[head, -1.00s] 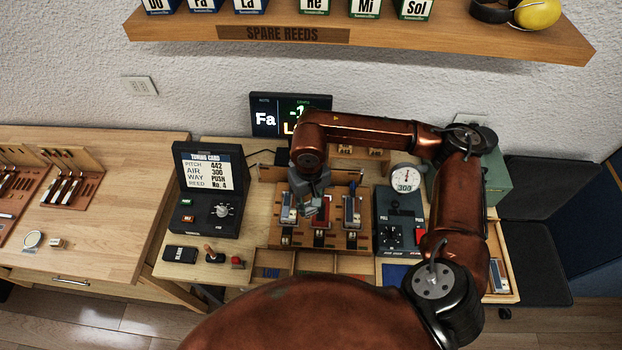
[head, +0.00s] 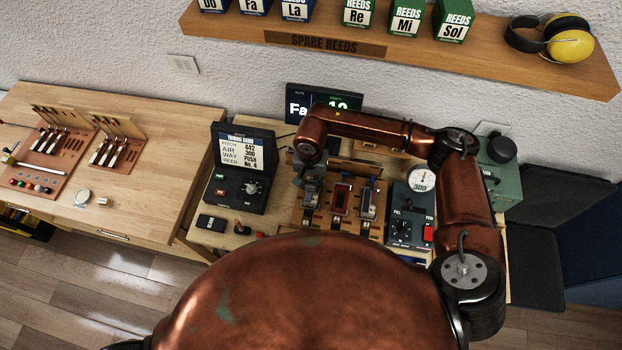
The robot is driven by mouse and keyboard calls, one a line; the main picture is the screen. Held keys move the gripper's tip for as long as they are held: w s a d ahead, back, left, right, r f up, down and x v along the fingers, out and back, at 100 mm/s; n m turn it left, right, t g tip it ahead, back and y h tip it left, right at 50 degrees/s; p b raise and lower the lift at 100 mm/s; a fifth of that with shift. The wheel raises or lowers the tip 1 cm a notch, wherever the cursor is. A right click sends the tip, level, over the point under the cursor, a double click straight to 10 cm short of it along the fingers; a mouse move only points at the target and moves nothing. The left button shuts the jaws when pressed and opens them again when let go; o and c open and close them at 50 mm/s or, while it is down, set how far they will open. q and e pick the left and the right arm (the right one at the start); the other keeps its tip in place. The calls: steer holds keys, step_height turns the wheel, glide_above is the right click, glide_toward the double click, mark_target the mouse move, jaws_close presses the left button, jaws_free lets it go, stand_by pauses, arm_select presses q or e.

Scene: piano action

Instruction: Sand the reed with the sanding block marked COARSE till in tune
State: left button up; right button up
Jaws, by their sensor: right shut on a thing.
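My right gripper (head: 311,192) hangs over the left part of the wooden rack (head: 340,222) at the bench middle. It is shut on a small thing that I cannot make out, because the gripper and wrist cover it. A red piece (head: 341,198) and a light-and-blue piece (head: 368,204) sit in the rack to its right. The tuner screen (head: 298,102) shows "Fa", with green digits partly hidden by my arm. The tuning card (head: 239,152) stands left of the rack. I cannot read a COARSE mark anywhere. My left gripper is not in view.
A control box (head: 404,214) with a round gauge (head: 421,179) stands right of the rack. The side bench at left holds tool racks (head: 117,150). A shelf (head: 400,55) with reed boxes and yellow ear muffs (head: 570,46) is above. My body hides the bench front.

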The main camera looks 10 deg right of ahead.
steer(key=shift+f, duration=0.95)
steer(key=shift+f+b, duration=0.45)
steer(key=shift+f, duration=0.75)
steer(key=shift+f+b, duration=0.45)
steer(key=shift+f, duration=1.2)
steer(key=shift+a+f, duration=0.1)
steer(key=shift+a, duration=0.2)
steer(key=shift+w+a, duration=0.45)
steer(key=shift+a, duration=0.35)
steer(key=shift+d+p, duration=0.25)
steer(key=shift+p, duration=0.15)
steer(key=shift+s+d+p, duration=0.35)
steer(key=shift+s+d, duration=0.15)
steer(key=shift+d, duration=0.4)
steer(key=shift+f, duration=0.15)
steer(key=shift+w+a+b, duration=0.25)
steer(key=shift+a+b, duration=0.05)
steer(key=shift+a, duration=0.2)
steer(key=shift+w+a+b, duration=0.2)
steer(key=shift+a+b, duration=0.1)
steer(key=shift+a, duration=0.35)
steer(key=shift+d+r+p, duration=0.15)
steer(key=shift+r+p, duration=0.25)
steer(key=shift+r, duration=1.15)
arm_select(q)
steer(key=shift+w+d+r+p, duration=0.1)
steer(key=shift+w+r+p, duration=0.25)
steer(key=shift+p, duration=0.35)
arm_select(e)
steer(key=shift+r, duration=2.55)
